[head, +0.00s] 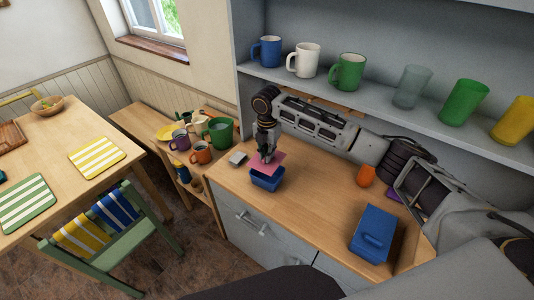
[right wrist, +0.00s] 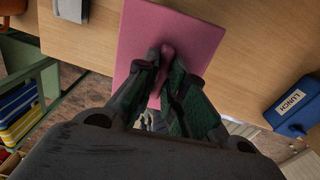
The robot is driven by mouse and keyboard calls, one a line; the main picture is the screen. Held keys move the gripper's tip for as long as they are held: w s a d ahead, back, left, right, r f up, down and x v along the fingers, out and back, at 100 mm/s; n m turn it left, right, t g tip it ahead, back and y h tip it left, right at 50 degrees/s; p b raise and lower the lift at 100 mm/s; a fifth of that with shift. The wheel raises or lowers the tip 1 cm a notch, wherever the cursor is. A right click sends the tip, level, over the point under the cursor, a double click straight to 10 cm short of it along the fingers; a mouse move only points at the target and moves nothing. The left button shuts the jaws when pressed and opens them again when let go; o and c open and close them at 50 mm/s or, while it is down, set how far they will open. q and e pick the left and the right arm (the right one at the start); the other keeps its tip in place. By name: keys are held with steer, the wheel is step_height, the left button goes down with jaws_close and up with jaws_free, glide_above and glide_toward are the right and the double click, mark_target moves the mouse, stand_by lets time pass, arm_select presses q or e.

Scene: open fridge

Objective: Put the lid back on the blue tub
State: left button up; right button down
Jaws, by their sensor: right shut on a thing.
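The blue tub (head: 267,182) stands on the wooden counter near its left end. The pink lid (head: 278,159) is over the tub and covers most of its top. It looks slightly turned relative to the tub. I cannot tell whether lid and tub touch. My right gripper (head: 266,157) points down and is shut on the lid near its middle. In the right wrist view the lid (right wrist: 190,32) lies beyond my right fingertips (right wrist: 161,53), which pinch a small raised part. The tub is hidden in that view. My left gripper is not in view.
A blue lunch box (head: 373,232), also in the right wrist view (right wrist: 293,107), stands on the counter's right part. A small grey item (head: 238,158) is left of the tub. An orange cup (head: 365,176) stands near my right arm. Mugs and glasses line the shelf (head: 385,98) above.

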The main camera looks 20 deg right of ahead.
steer(key=shift+f+b, duration=1.95)
steer(key=shift+b, duration=0.1)
steer(key=shift+f, duration=0.95)
steer(key=shift+p, duration=1.25)
steer(key=shift+f+p, duration=0.2)
steer(key=shift+p, duration=0.7)
stand_by(2.3)
steer(key=c, duration=1.4)
jaws_free()
